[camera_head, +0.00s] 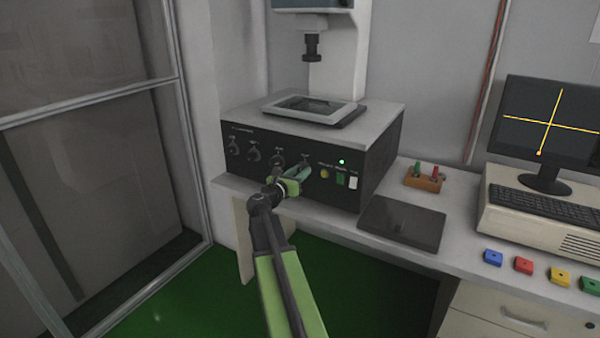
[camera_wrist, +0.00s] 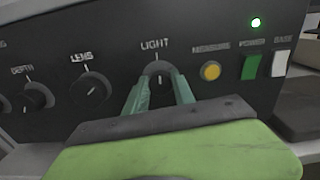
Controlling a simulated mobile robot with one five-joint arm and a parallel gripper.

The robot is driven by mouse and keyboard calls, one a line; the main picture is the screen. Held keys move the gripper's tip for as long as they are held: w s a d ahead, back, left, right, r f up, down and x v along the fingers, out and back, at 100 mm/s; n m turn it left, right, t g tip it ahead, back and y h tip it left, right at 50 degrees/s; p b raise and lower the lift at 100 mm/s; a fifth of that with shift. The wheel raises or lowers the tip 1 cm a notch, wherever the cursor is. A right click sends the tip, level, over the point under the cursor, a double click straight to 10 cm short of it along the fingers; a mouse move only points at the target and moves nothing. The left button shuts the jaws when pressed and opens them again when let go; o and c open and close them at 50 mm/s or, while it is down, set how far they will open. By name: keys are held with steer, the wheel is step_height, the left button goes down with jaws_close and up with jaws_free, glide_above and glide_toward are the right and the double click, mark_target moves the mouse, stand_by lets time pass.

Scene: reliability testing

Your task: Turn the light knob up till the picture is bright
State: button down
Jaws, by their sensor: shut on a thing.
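The light knob (camera_wrist: 158,72) is a dark round knob under the label LIGHT on the black front panel (camera_wrist: 110,35). My gripper (camera_wrist: 160,92) has its two green fingers on either side of the knob and is shut on it. The fingers and the green gripper body hide the knob's lower part. In the head view my gripper (camera_head: 301,173) reaches the front of the measuring machine (camera_head: 377,165). The monitor (camera_head: 545,123) shows an orange cross with a small dot on a dark screen.
Left of the light knob is the lens knob (camera_wrist: 90,90); right of it are a yellow measure button (camera_wrist: 210,71), a green power switch (camera_wrist: 250,67) and a white switch (camera_wrist: 280,64). A dark flat plate (camera_head: 402,222) lies on the bench, right of the machine.

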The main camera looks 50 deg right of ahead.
steer(key=m, duration=0.4)
steer(key=shift+a+f, duration=0.1)
steer(key=shift+a, duration=0.05)
steer(key=m, duration=0.4)
steer(key=shift+m, duration=0.4)
steer(key=shift+f+m, duration=0.15)
steer(key=shift+m, duration=12.35)
steer(key=c, duration=1.1)
jaws_free()
steer(key=shift+o, duration=0.2)
